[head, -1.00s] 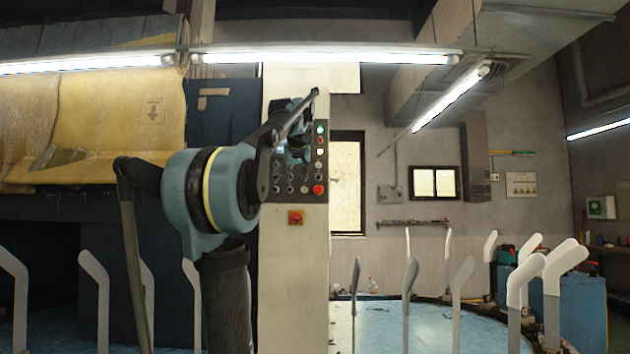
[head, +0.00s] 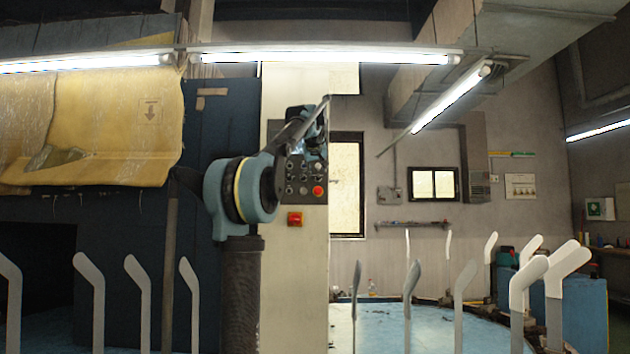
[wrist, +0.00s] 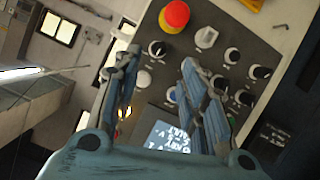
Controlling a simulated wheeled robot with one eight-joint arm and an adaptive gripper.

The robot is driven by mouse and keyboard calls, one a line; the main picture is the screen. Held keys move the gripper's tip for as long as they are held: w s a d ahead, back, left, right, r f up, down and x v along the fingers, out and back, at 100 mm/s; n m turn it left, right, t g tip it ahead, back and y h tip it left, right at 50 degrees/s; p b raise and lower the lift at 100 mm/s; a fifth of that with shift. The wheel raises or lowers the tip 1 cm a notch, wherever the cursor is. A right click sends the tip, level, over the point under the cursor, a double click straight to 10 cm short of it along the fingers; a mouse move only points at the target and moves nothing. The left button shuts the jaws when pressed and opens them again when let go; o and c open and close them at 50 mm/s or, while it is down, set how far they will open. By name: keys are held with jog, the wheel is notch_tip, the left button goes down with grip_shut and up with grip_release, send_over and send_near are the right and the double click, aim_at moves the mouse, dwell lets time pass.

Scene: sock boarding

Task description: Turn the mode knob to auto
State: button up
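The control panel (head: 306,193) is a dark plate on a pale column, with rows of knobs and a red mushroom button (head: 318,191). In the wrist view the panel (wrist: 216,56) fills the middle and right, tilted. It shows several black knobs with white rims, such as one near the left finger (wrist: 157,48), a larger pale grey knob (wrist: 206,37), the red button (wrist: 174,15) and a lit screen (wrist: 168,135). Labels are too small to read, so I cannot tell which is the mode knob. My gripper (wrist: 160,62) is open and empty, in front of the panel.
An orange-red switch (head: 295,219) sits below the panel on the column (head: 295,270). Upright white sock boards (head: 465,290) stand around the blue table (head: 385,322). A yellow sheet (head: 110,125) hangs at the left. My arm hides part of the panel.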

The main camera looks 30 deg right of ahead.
aim_at(318, 177)
jog(key=x, duration=0.8)
